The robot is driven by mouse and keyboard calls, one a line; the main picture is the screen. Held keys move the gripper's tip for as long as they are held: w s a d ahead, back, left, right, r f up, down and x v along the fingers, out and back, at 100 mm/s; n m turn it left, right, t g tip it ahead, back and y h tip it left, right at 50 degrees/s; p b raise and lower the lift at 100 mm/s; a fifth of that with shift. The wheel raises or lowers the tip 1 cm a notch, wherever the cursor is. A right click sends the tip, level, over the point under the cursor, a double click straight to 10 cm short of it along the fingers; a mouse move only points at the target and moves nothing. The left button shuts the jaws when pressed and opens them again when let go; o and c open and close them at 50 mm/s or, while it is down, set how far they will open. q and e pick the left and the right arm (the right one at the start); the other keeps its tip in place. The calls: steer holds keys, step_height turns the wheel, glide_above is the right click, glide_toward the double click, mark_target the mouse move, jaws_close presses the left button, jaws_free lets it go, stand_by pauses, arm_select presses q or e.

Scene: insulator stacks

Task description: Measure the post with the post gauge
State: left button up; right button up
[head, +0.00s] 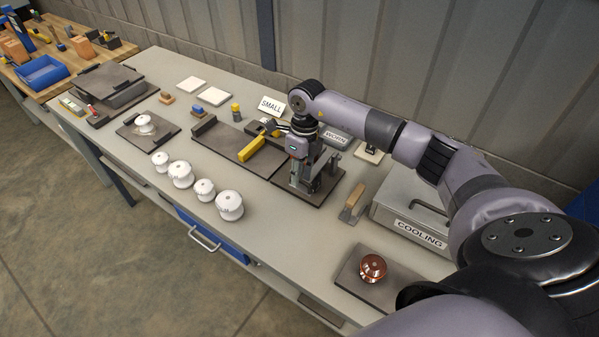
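My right gripper (302,182) points down over a dark mat (328,191) near the middle of the bench. Its fingers are small and dark here, among upright dark parts that I cannot tell apart from them. I cannot see whether it holds anything. A yellow-handled tool (252,148) lies on the dark mat just left of the gripper, with its dark end toward the gripper. I cannot tell whether this is the post gauge. No post can be clearly made out; the gripper and wrist may hide it. My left gripper is not in view.
Several white insulators (204,190) stand along the front edge, with another on a dark plate (165,134).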

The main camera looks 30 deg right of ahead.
jaws_close()
steer(key=shift+r, duration=0.1)
stand_by(0.6)
